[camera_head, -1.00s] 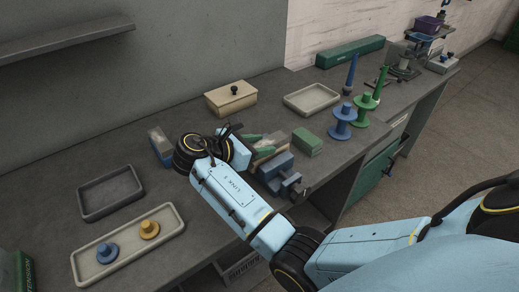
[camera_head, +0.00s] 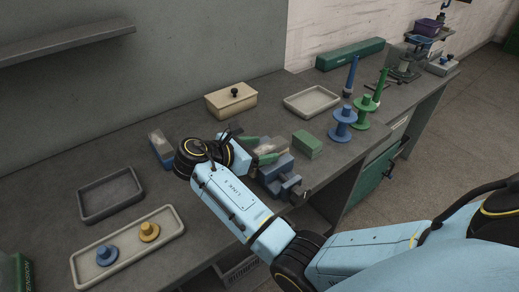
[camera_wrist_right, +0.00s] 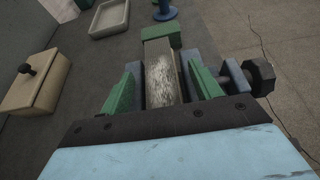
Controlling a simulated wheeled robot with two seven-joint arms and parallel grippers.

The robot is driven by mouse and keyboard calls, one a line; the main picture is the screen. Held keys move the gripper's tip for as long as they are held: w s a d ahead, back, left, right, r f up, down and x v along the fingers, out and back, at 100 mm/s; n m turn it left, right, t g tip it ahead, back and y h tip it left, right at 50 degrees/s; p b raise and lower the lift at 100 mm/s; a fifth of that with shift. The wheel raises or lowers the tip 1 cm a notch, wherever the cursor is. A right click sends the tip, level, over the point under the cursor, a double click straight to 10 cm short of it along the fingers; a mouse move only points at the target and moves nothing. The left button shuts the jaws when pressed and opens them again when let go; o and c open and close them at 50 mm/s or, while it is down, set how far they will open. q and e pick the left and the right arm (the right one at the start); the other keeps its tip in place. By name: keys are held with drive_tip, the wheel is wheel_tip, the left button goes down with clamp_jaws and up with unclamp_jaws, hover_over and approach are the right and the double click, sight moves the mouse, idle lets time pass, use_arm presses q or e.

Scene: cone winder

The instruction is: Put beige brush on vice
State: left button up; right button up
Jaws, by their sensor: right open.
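The beige brush (camera_head: 272,146) lies on top of the blue vice (camera_head: 284,178), near the front edge of the bench. In the right wrist view the brush (camera_wrist_right: 163,80) shows its pale, speckled face, with the vice (camera_wrist_right: 232,78) around and below it. My right gripper (camera_head: 259,150) is open at the vice. Its green fingers stand on either side of the brush in the right wrist view (camera_wrist_right: 164,88), with visible gaps beside it. The near end of the brush is hidden by the gripper body. My left gripper is not in view.
A lidded beige box (camera_head: 231,100) and a pale empty tray (camera_head: 312,101) are behind. Blue and green spools (camera_head: 342,124) stand to the right. A blue-sided block (camera_head: 160,147) and a dark tray (camera_head: 110,193) lie left.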

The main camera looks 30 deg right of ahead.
drive_tip(key=p+v, duration=0.1)
drive_tip(key=v, duration=1.1)
